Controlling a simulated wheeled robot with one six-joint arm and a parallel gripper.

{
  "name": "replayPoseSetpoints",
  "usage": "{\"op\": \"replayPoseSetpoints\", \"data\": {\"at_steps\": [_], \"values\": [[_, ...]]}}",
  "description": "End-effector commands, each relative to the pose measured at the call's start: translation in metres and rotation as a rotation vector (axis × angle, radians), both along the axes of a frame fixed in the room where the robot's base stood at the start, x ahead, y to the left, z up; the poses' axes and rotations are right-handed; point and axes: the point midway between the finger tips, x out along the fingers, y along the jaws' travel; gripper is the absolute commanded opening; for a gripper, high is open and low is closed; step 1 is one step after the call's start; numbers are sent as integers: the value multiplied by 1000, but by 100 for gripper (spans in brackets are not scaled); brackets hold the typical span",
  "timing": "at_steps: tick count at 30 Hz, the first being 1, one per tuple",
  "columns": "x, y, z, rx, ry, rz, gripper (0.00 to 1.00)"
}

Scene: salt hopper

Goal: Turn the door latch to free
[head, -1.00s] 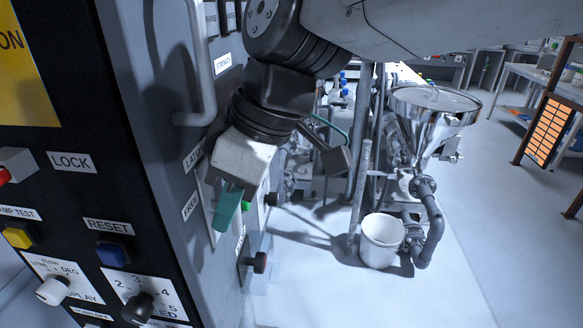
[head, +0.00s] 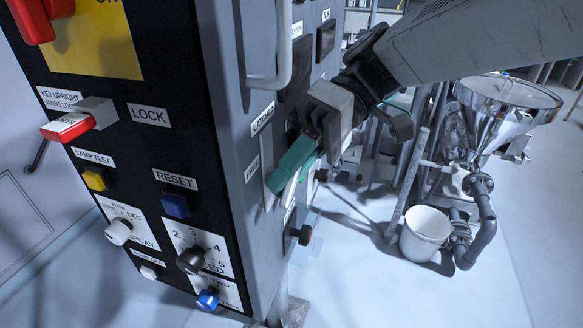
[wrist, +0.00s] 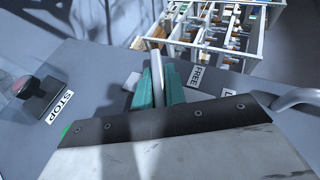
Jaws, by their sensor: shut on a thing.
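The door latch is on the cabinet's grey side face, by the labels LATCHED (head: 262,118) and FREE (head: 252,168). In the wrist view its pale lever (wrist: 157,68) stands between my gripper's (wrist: 158,80) two teal fingers. In the head view my gripper (head: 290,166) has its fingers pointing down and left, close to the side face beside FREE. It is shut on the lever. The fingers hide most of the lever in the head view, so its exact angle cannot be told there.
A grey handle (head: 283,50) juts out above the latch. The front panel carries a red-handled LOCK switch (head: 68,127), buttons and dials. A steel hopper (head: 500,115) and a white bucket (head: 424,232) stand to the right.

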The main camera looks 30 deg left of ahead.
Motion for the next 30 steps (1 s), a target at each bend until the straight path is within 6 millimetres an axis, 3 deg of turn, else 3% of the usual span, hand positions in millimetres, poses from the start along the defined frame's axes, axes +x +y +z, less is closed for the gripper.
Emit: {"op": "replayPoseSetpoints", "data": {"at_steps": [12,30], "values": [[1,0,-1,-56,233,-2,0],[1,0,-1,-68,284,-1,0]]}}
